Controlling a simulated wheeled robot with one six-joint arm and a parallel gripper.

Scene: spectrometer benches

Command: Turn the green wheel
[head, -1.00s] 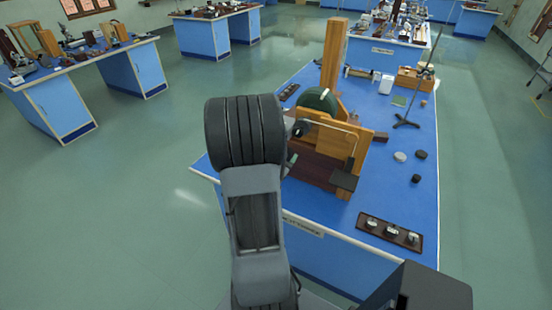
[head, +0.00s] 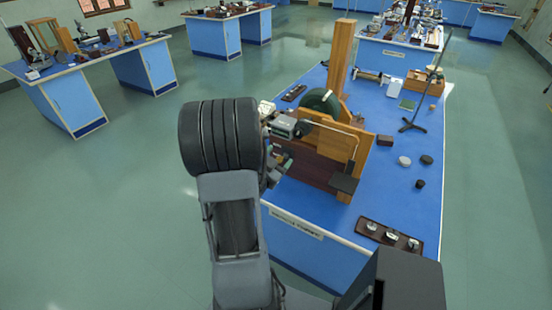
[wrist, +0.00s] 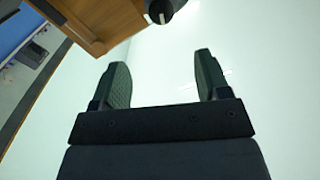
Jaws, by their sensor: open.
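The green wheel (head: 320,101) is a dark green disc mounted upright on the wooden apparatus (head: 337,140) on the blue bench. Its lower part is hidden behind the wooden frame. In the wrist view, my gripper (wrist: 162,62) is open, with nothing between its two dark fingers. A black knob with a pale pin (wrist: 163,10) is at the top edge there, beyond the fingertips and apart from them, beside a wooden panel (wrist: 100,18). The green wheel cannot be made out in the wrist view. In the head view, my arm hides much of the gripper, left of the apparatus.
A tall wooden post (head: 340,58) rises behind the wheel. A metal stand (head: 412,125), round weights (head: 405,161) and a dark tray (head: 391,235) are on the bench's right side. Open floor lies left of the bench.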

